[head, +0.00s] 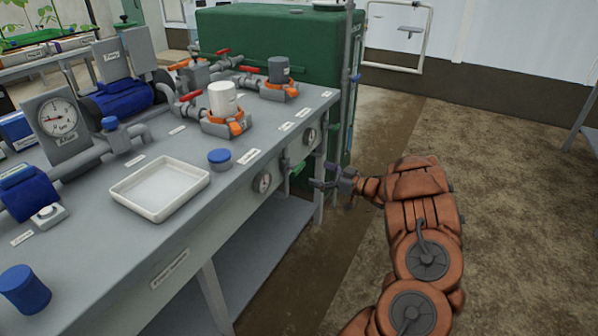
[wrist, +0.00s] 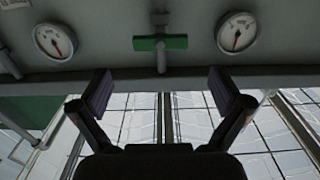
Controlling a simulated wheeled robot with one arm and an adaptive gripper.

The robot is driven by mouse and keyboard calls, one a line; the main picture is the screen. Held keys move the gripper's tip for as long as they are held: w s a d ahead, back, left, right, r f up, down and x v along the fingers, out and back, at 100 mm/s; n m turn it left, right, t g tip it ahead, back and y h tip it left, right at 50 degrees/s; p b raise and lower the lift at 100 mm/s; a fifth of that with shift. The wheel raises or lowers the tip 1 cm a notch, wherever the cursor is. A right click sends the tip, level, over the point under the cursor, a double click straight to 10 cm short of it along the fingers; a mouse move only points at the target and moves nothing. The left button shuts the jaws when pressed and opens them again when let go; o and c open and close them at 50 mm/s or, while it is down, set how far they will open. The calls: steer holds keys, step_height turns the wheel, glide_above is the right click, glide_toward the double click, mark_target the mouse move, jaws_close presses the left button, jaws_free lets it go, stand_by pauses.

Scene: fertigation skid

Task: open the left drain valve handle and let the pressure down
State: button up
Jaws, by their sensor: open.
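The gripper is open and empty.
Two round gauges sit on the skid front, one nearer (head: 263,182) and one farther (head: 309,136); their readings are too small to tell. A white tray (head: 160,188) lies on the skid top (head: 195,240). A green tank (head: 270,45) stands behind. The floor at right is clear.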

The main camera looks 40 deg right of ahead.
mark_target(301, 168)
steer(key=shift+x, duration=3.8)
steer(key=shift+c, duration=0.3)
steer(key=c, duration=1.1)
steer(key=shift+b, duration=0.3)
